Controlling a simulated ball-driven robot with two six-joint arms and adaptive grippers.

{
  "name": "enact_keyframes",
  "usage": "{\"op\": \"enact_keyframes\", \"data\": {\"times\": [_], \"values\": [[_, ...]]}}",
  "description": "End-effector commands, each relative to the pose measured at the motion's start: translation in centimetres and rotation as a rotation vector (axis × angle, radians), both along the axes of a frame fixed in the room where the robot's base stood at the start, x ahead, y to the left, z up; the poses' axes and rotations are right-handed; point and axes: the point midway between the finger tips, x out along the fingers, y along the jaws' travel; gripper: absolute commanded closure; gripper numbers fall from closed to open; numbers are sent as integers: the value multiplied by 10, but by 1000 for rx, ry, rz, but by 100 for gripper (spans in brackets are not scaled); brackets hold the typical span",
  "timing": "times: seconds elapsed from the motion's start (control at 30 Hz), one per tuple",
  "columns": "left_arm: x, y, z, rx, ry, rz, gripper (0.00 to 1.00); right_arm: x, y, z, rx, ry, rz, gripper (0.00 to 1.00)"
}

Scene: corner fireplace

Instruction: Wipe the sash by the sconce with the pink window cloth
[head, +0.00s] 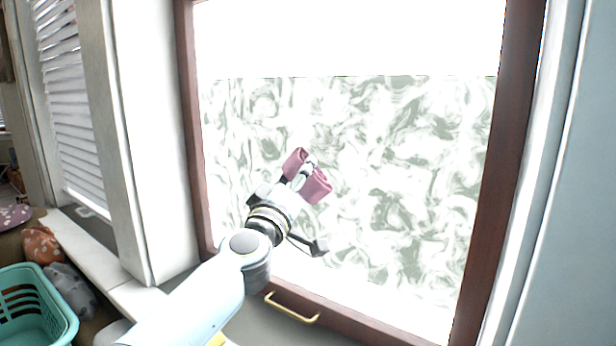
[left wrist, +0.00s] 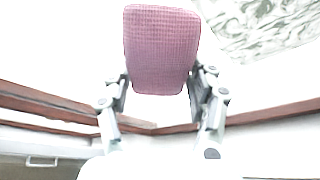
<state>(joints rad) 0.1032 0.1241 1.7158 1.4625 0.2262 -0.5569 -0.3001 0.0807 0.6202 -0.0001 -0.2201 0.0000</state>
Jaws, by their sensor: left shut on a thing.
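The pink window cloth (head: 308,177) is a folded pad in the head view, in front of the lower middle of the window sash. My left gripper (head: 305,174) is shut on it. In the left wrist view the cloth (left wrist: 161,50) sits between the fingers of my left gripper (left wrist: 160,88). The sash has a brown frame (head: 493,170) and a pane with a grey-green smeared band (head: 400,150) across it. I cannot tell whether the cloth touches the pane. No sconce shows. My right gripper is not in view.
A brass handle (head: 291,307) is on the sash's bottom rail. A turquoise basket (head: 35,310) stands at lower left, beside orange (head: 41,245) and grey (head: 72,290) bundles. White blinds (head: 68,100) cover another window at left. A pale wall (head: 570,200) is at right.

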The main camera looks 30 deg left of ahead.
Motion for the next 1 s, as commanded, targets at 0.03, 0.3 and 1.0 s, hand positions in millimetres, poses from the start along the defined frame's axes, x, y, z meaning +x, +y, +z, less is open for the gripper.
{"op": "enact_keyframes", "data": {"times": [0.03, 0.3, 1.0], "values": [[0, 3, 0, 2, 0, 1, 67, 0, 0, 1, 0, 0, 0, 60], [2, 17, 0, 5, 1, 1, 67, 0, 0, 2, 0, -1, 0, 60], [4, 38, 24, 1, -2, -1, 67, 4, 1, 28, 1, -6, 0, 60]]}}
